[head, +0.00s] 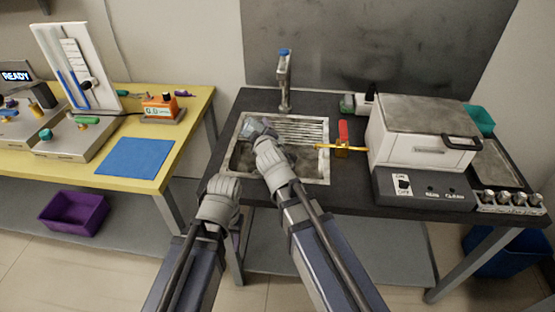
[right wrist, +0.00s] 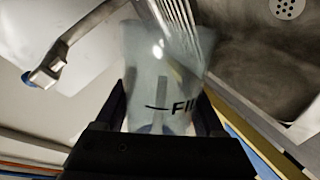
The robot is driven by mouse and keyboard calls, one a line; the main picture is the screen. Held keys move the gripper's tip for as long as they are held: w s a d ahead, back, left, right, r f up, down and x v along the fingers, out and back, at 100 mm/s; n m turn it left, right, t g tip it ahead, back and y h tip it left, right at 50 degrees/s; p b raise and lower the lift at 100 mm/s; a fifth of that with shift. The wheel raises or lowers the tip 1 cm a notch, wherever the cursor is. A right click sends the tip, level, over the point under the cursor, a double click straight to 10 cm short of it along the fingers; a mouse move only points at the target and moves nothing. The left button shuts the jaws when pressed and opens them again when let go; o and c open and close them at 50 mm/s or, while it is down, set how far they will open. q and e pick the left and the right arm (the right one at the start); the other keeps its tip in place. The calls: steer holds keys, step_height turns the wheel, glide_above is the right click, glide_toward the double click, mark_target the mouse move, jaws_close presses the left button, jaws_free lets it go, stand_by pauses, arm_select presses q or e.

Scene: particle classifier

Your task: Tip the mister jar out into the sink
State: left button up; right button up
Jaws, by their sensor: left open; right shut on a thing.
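The mister jar (right wrist: 165,75) is a translucent grey-blue vessel with dark lettering starting "FI". My right gripper (right wrist: 165,112) is shut on it, one finger on each side. In the head view the jar (head: 258,129) is over the left part of the metal sink (head: 326,160), leaning to the left. Its contents cannot be made out. My right gripper (head: 265,143) hides part of it. My left gripper (head: 221,182) is open and empty, near the front left corner of the sink.
The faucet (head: 284,78) stands behind the sink, and shows beside the jar in the right wrist view (right wrist: 50,68). A red and yellow valve (head: 342,140) is at the sink's right edge, next to a white boxy machine (head: 420,140). A yellow table (head: 180,150) stands left across a gap.

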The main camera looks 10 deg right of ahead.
arm_select(q)
steer(key=shift+d, duration=0.5)
arm_select(e)
steer(key=shift+d+r+m+y, duration=0.25)
steer(key=shift+d+m+y, duration=0.1)
steer(key=shift+m, duration=0.15)
stand_by(0.8)
